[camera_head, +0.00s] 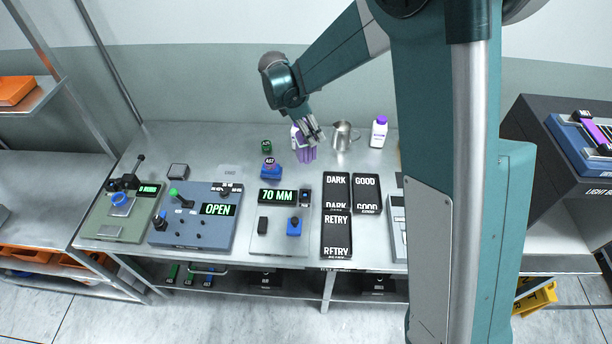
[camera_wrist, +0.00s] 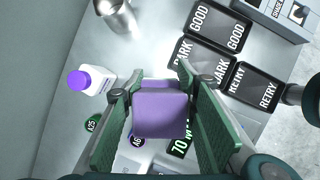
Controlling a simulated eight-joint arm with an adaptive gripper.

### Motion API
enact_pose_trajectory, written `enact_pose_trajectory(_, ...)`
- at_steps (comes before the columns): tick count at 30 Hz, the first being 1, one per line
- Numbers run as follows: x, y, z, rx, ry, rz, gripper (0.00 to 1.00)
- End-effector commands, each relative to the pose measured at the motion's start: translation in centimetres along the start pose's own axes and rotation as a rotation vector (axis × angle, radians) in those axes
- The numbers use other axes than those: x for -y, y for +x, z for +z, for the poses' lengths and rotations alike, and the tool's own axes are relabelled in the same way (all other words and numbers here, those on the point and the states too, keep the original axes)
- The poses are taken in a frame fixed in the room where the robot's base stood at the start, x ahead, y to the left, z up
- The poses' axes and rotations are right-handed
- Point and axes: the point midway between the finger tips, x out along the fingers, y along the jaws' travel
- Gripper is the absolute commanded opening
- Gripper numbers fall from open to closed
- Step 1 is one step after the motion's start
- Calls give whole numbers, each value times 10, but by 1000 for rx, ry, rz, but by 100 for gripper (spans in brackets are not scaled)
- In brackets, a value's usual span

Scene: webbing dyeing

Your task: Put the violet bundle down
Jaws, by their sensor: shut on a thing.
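My gripper (camera_head: 308,137) is shut on the violet bundle (camera_wrist: 160,112), a block-like violet piece clamped between the two green-padded fingers in the wrist view. In the camera_head view the violet bundle (camera_head: 306,155) shows just below the fingers, over the back middle of the steel table (camera_head: 215,140). It seems held above the table, but its underside is hidden and I cannot tell the gap.
A violet-capped white bottle (camera_wrist: 88,80) stands close behind the bundle. A metal pitcher (camera_head: 342,136) and another violet-capped bottle (camera_head: 379,133) stand to the right. Small green (camera_head: 266,145) and blue (camera_head: 271,167) containers are left. Front devices include the 70 MM unit (camera_head: 275,235).

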Motion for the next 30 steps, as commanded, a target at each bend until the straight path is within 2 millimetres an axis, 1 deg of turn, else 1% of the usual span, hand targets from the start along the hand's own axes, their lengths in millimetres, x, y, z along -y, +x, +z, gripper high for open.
enact_pose_trajectory(7,0,1,0,0,0,0,8)
enact_pose_trajectory(10,0,4,-2,0,0,0,8)
enact_pose_trajectory(14,0,16,-6,0,0,0,8)
enact_pose_trajectory(21,0,44,-18,0,0,0,8)
enact_pose_trajectory(24,0,53,-22,0,0,0,8)
enact_pose_trajectory(30,0,58,-24,0,0,0,8)
